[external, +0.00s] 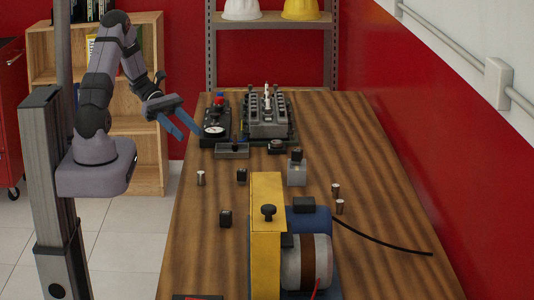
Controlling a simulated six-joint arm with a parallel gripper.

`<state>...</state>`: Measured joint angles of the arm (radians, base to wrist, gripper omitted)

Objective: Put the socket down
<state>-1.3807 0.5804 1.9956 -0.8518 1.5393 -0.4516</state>
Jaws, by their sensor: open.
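My gripper (191,134) is open, its two blue fingers pointing down and to the right near the table's left edge. Nothing shows between the fingers. Small silver cylinders that look like sockets stand upright on the wooden table: one (200,178) at the left, below and apart from my gripper in the picture, and two at the right, one (335,190) just behind the other (340,207). A shallow grey tray (232,152) lies right of my gripper, with a small dark piece (235,146) at it. I cannot tell which piece is the task's socket.
An engine block (267,117) and a gauge panel (215,131) stand at the back. A yellow-housed motor unit (267,220) fills the front middle. Small black blocks (241,175) (226,218) and a grey block (297,171) stand between. The table's left front is mostly clear.

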